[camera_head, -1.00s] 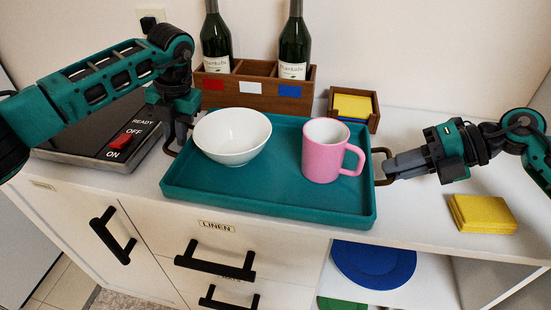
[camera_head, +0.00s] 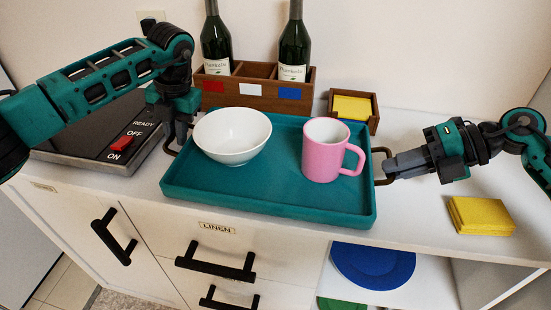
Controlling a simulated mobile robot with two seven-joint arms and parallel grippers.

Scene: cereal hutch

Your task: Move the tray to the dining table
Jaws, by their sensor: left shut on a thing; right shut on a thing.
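The teal tray (camera_head: 270,203) rests on or just above the white hutch top; I cannot tell if there is a gap under it. A white bowl (camera_head: 232,137) stands upright on its left part and a pink mug (camera_head: 324,151) stands upright on its right part, handle to the right. My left gripper (camera_head: 172,145) is shut on the tray's left handle, partly hidden by the gripper itself. My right gripper (camera_head: 387,168) is shut on the tray's dark right handle (camera_head: 380,152). The dining table is not in view.
Behind the tray stand a wooden bottle crate (camera_head: 258,88) with two green bottles and a wooden box (camera_head: 353,108) with yellow napkins. A black switch panel (camera_head: 100,145) is at left. Folded yellow napkins (camera_head: 481,215) lie at right. Drawers with black handles are below.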

